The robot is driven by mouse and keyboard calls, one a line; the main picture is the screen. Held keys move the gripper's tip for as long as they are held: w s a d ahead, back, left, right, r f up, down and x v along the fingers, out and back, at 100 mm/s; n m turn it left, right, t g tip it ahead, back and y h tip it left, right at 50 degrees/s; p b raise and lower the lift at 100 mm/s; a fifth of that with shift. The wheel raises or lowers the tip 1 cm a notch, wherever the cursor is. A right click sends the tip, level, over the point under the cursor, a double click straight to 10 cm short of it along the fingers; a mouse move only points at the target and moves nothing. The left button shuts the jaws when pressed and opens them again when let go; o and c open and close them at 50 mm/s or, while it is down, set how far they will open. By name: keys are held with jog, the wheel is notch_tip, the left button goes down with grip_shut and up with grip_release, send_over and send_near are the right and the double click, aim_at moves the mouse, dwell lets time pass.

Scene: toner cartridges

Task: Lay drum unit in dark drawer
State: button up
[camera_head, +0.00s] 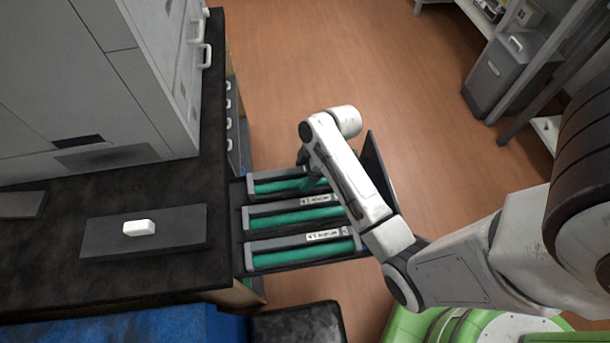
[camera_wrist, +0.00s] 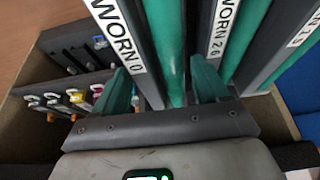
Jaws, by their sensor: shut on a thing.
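The dark drawer (camera_head: 376,165) is pulled out from under the black counter. Three drum units with teal rollers and grey frames lie side by side in it: a far one (camera_head: 262,187), a middle one (camera_head: 290,215) and a near one (camera_head: 300,255). My gripper (camera_head: 311,178) is at the far unit and shut on it. In the wrist view my gripper's (camera_wrist: 162,68) teal fingers stand either side of this drum unit (camera_wrist: 166,35), whose label starts "WORN 0". Its neighbour (camera_wrist: 222,35) is labelled "WORN 26". I cannot tell whether the held unit rests on the drawer floor.
A grey tray (camera_head: 180,238) with a small white block (camera_head: 139,227) lies on the black counter (camera_head: 60,265). The wrist view shows small cartridges with coloured tabs (camera_wrist: 75,97) at left. Wooden floor (camera_head: 330,60) is clear beyond the drawer.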

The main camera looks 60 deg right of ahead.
jog(key=shift+f, duration=1)
jog(key=shift+f, duration=0.15)
jog(key=o, duration=1.4)
jog(key=shift+o, duration=0.2)
jog(key=p+v, duration=0.2)
jog(key=v, duration=0.9)
jog(key=s+a+r+m+g+h, duration=0.1)
jog(key=s+a+m, duration=0.3)
jog(key=a, duration=0.3)
jog(key=s+a+m+g+h, duration=0.1)
jog(key=s+a+m, duration=0.3)
jog(key=a, duration=0.4)
jog(key=shift+s+r+h, duration=0.4)
jog(key=shift+s+h, duration=0.1)
jog(key=shift+s, duration=0.2)
